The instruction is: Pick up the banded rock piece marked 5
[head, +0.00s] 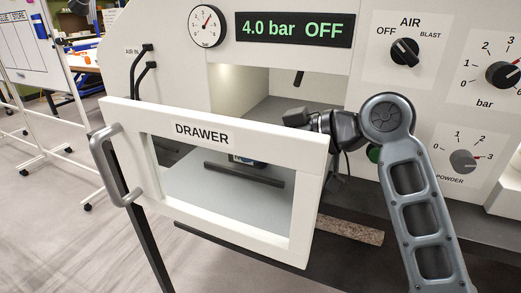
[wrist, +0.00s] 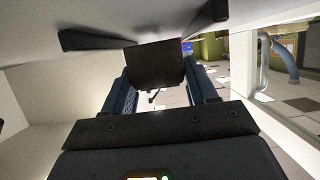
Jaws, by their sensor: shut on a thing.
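In the wrist view my gripper (wrist: 159,78) has its two blue fingers closed on the sides of a dark brown, blocky piece (wrist: 158,62). I take it to be the banded rock piece. Its face is in shadow, and I cannot make out bands or the number 5. In the head view my arm reaches in behind the front panel of the drawer (head: 222,120). Part of what seems to be my gripper (head: 246,160) shows through the panel's window. The fingers and held piece cannot be made out there.
The drawer handle (head: 118,165) sticks out at left. The cabinet display (head: 295,29) reads 4.0 bar OFF. An air knob (head: 404,52) and powder knob (head: 463,160) are at right. A brown speckled strip (head: 350,231) lies below the drawer. Open floor is at left.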

